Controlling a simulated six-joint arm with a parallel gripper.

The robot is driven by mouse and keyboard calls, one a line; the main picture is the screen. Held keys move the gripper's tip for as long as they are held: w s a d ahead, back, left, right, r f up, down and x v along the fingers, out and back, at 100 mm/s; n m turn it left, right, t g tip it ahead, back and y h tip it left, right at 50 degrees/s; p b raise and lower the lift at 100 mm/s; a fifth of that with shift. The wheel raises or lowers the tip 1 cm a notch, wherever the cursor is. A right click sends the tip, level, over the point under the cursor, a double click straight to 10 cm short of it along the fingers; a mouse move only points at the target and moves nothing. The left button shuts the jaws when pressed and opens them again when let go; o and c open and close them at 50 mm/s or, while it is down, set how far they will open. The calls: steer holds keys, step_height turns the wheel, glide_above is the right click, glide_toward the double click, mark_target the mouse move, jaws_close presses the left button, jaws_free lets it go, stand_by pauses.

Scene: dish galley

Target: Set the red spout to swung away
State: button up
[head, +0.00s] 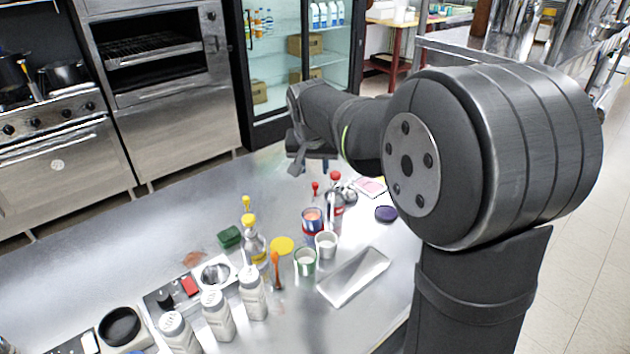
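A grey metallic bottle (337,201) stands on the steel counter, partly hidden behind cups. A red piece (335,177) sits at its top and looks like the red spout; it is too small to tell which way it points. A smaller red tip (315,187) shows just left of it. My gripper (314,162) is above and behind these, pointing down over the counter's far side. It seems apart from the red pieces. Its fingers are small and dark, largely hidden by my wrist, so I cannot tell if they are open.
Around the bottle stand a blue-and-red cup (312,222), a white cup (327,243), a green-banded cup (305,262) and a yellow-topped bottle (254,247). A metal tray (354,276) lies in front. White-lidded shakers (217,316) stand lower left. The counter's left far side is clear.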

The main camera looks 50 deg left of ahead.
mark_target(315, 184)
steer(key=x, duration=0.7)
steer(key=shift+w+f, duration=0.1)
steer(key=shift+f, duration=0.1)
jaws_close()
